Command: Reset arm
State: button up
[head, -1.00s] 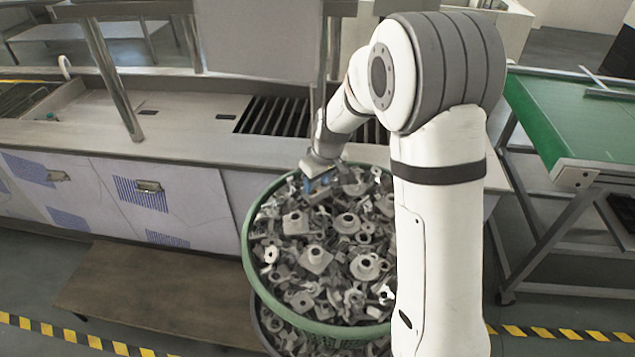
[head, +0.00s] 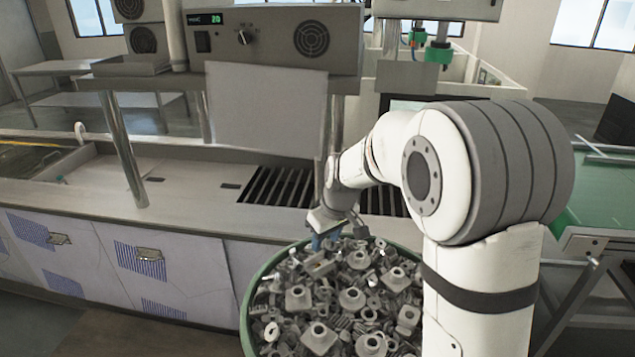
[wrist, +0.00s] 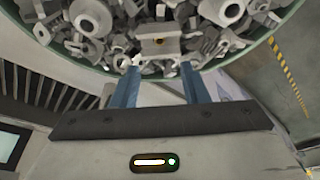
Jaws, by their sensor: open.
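My gripper (head: 327,240) is at the back left rim of a round green basket heaped with grey metal parts. In the wrist view its two blue fingers (wrist: 162,80) are spread apart, with nothing held between them. A metal part with a round hole (wrist: 160,42) lies in the basket just past the fingertips. The basket's green rim (head: 247,318) shows at its left side, and its front is cut off by the picture's lower edge. My white arm hides the basket's right side in the head view.
A steel tank counter (head: 190,198) with a dark slatted grate (head: 277,187) stands behind the basket. A control box with a green display (head: 275,40) is above it. A green-topped table (head: 600,190) is at right. Yellow-black floor tape (wrist: 290,75) shows in the wrist view.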

jog(key=s+d+r+m, duration=0.2)
jog(key=s+d, duration=0.1)
jog(key=s, duration=0.5)
jog(key=s+d+r+m+h, duration=0.1)
jog(key=s+d, duration=0.3)
jog(key=s, duration=0.5)
jog(key=s+d+r+m, duration=0.3)
jog(key=s+r+m, duration=0.1)
jog(key=s, duration=0.5)
jog(key=shift+s+d+t+h, duration=0.2)
jog(key=shift+s+t+h, duration=0.1)
jog(key=shift+t, duration=0.1)
jog(key=shift+w, duration=0.1)
